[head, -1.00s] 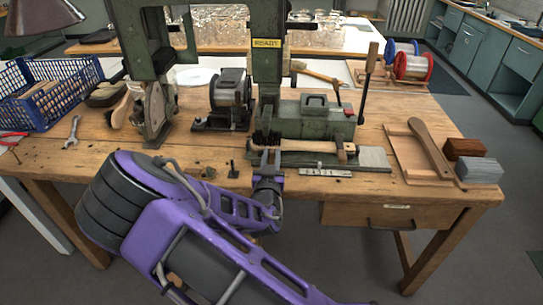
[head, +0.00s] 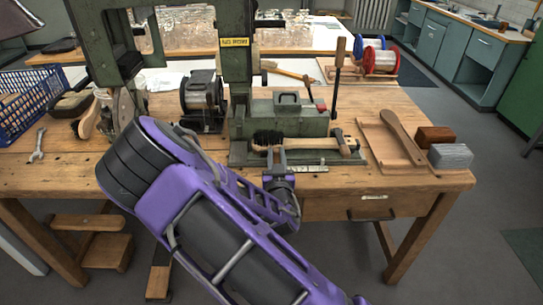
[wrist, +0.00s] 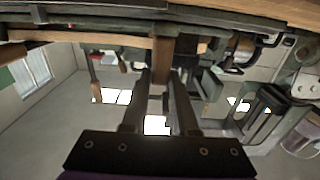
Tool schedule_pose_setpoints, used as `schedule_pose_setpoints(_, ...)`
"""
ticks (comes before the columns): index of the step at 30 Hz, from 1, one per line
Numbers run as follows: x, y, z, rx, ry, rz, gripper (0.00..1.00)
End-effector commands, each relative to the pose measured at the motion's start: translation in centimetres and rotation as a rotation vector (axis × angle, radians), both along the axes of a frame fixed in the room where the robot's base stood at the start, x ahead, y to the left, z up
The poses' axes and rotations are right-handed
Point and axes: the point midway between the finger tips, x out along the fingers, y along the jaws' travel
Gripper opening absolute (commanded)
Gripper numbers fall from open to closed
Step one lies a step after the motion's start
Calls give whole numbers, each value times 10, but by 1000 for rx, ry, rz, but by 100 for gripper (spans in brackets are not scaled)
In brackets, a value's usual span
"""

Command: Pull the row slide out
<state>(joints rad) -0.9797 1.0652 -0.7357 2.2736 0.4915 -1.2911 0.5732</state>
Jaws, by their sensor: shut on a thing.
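The green tufting machine (head: 235,60) stands on the workbench with a yellow sign on its column. At its foot, the row slide (head: 308,160) lies along the front of the bed, carrying a brush with a wooden handle (head: 315,143) and black bristles (head: 267,138). The bristles are just right of the machine's column. My gripper (head: 276,160) is at the slide's front edge, below the bristles, shut on it; the contact is partly hidden.
A wooden tray with a paddle (head: 395,150) lies right of the slide, beside brown (head: 435,137) and grey blocks (head: 450,156). A tall lever (head: 338,75) rises behind. A blue crate (head: 30,105) and a wrench (head: 38,145) are at left. A drawer (head: 370,207) hangs below the bench edge.

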Motion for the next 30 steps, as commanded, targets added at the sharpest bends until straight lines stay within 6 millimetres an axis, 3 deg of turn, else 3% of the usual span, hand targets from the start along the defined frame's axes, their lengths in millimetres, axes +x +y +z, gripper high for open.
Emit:
schedule_pose_setpoints(2,0,-6,1,-2,0,-13,0)
schedule_pose_setpoints(3,0,-6,1,-2,0,-14,31)
schedule_pose_setpoints(8,0,-5,0,-3,1,-13,57)
schedule_pose_setpoints(16,-1,-3,0,-2,1,-9,57)
schedule_pose_setpoints(20,-12,-2,0,0,3,-8,57)
schedule_pose_setpoints(30,-89,0,-1,-3,5,-9,57)
